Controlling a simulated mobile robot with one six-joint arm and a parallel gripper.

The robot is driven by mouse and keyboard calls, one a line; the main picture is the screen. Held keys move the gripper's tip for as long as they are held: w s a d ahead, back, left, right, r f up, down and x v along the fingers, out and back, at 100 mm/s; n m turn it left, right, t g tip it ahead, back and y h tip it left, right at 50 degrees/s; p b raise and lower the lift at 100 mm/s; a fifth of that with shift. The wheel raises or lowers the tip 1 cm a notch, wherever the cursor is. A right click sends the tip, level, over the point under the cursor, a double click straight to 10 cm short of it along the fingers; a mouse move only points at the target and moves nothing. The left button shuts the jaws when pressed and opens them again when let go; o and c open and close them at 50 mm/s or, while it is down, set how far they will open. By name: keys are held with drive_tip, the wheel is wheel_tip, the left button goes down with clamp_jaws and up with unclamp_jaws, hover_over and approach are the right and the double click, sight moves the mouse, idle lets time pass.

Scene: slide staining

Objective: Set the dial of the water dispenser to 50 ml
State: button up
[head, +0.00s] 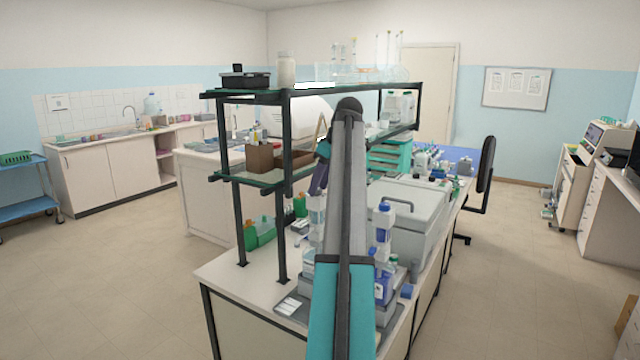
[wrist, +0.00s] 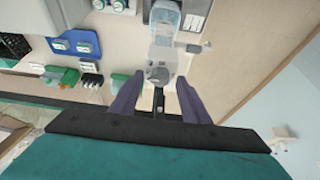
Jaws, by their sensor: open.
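In the wrist view my gripper (wrist: 156,84) is open, with its two dark purple fingers spread apart and nothing held. A pale bottle-like device with a blue part, perhaps the water dispenser (wrist: 165,50), stands ahead of the fingers. A round grey knob-like part (wrist: 157,74) shows at its near end, in line with the gap between the fingertips; I cannot tell whether they touch it. No scale marks can be read. In the head view my gripper (head: 319,178) is partly hidden by my arm, above a clear column with blue parts (head: 317,215).
A shelf frame (head: 240,215) rises at the left of the bench (head: 235,280). A second blue-capped bottle column (head: 383,222) and a grey lidded box (head: 405,205) stand right of my arm. In the wrist view, blue and green items (wrist: 75,42) lie left.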

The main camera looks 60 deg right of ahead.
drive_tip(key=shift+w+f, duration=0.1)
drive_tip(key=shift+f, duration=0.05)
drive_tip(key=c, duration=1.1)
drive_tip(key=shift+o, duration=0.2)
